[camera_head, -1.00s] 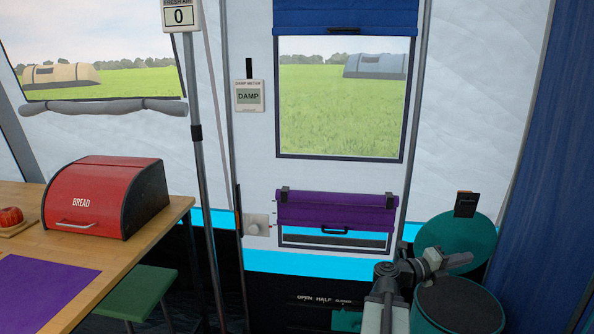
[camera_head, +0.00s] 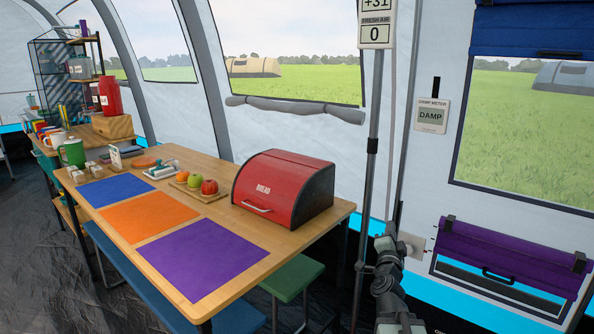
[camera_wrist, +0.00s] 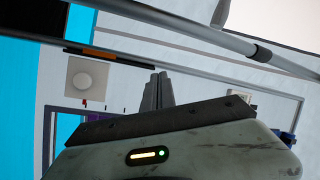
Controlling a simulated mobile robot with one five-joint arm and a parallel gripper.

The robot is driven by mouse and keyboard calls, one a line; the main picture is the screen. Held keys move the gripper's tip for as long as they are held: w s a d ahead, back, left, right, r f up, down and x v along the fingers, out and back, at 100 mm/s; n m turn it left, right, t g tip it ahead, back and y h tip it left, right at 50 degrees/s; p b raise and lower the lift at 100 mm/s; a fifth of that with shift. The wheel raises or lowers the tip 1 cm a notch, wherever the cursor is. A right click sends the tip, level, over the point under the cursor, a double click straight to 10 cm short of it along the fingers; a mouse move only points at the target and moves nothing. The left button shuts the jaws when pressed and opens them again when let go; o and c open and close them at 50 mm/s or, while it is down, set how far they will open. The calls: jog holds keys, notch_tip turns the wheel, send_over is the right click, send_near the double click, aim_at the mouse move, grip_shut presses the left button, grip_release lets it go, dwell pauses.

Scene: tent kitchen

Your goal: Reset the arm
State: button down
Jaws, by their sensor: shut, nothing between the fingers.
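My gripper (camera_head: 388,243) is at the end of my arm, low and right of centre in the head view, in front of the tent wall. It stands apart from the table and appears to hold nothing. In the wrist view its two fingers (camera_wrist: 157,91) are together. A white wall plate with a round knob (camera_wrist: 87,80) shows beyond them to the left.
A wooden table (camera_head: 340,208) at left bears a red bread box (camera_head: 285,190), fruit and coloured mats. A grey pole (camera_head: 370,170) stands just left of my gripper. A green stool (camera_head: 292,277) and a rolled purple flap (camera_head: 510,255) are near.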

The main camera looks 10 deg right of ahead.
jog(key=w+a+f+n+g+y, duration=0.1)
jog(key=w+a+f+n+y, duration=0.1)
jog(key=a+n+y, duration=0.35)
jog(key=w+a+f+n+y, duration=0.1)
jog(key=a+f+n+y, duration=0.15)
jog(key=a, duration=0.65)
jog(key=s+a+f+n+g+y+p, duration=0.1)
jog(key=s+a+f+n+g+y, duration=0.3)
jog(key=a+f, duration=0.6)
jog(key=s+d+f+n+g+h, duration=0.2)
jog(key=s+f+g, duration=0.4)
jog(key=s, duration=0.4)
jog(key=s+d+f+n+g+h, duration=0.25)
jog(key=s+f+g, duration=0.35)
jog(key=s, duration=0.4)
notch_tip(320, 180, up, 39)
jog(key=g+p, duration=0.1)
jog(key=p, duration=3.7)
jog(key=shift+w+a+f, duration=0.2)
jog(key=shift+w+a, duration=0.1)
jog(key=shift+a, duration=0.15)
